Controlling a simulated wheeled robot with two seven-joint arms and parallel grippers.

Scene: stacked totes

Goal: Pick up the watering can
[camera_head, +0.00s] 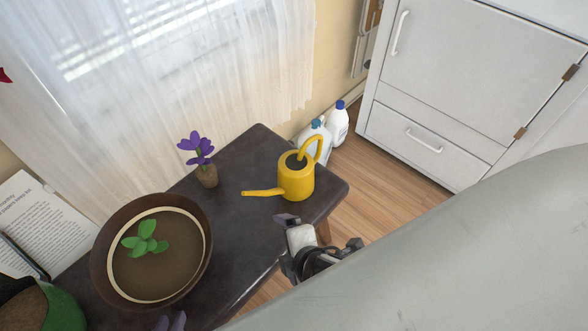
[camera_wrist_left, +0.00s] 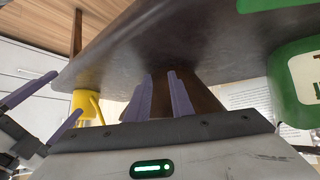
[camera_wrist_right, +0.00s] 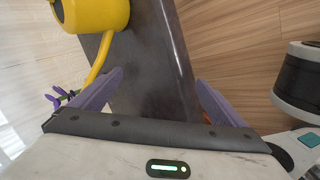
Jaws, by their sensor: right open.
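The yellow watering can (camera_head: 297,180) stands upright on the dark table (camera_head: 250,235) near its right end. Its spout points left and its looped handle rises at the back right. My right gripper (camera_head: 320,238) is open and empty, just in front of the can, apart from it. In the right wrist view, the can (camera_wrist_right: 92,12) lies ahead and to the upper left of the open fingers (camera_wrist_right: 160,88). My left gripper (camera_head: 170,322) shows only its fingertips at the bottom, by the brown bowl's near side. In the left wrist view, its fingers stand slightly apart before the bowl (camera_wrist_left: 205,100); contact is unclear.
A small purple flower pot (camera_head: 207,176) stands left of the spout. The wide brown bowl (camera_head: 102,262) with a green plant fills the table's left part. A green pot (camera_head: 66,312) is at the lower left. Bottles (camera_head: 338,124) stand on the floor beyond the table.

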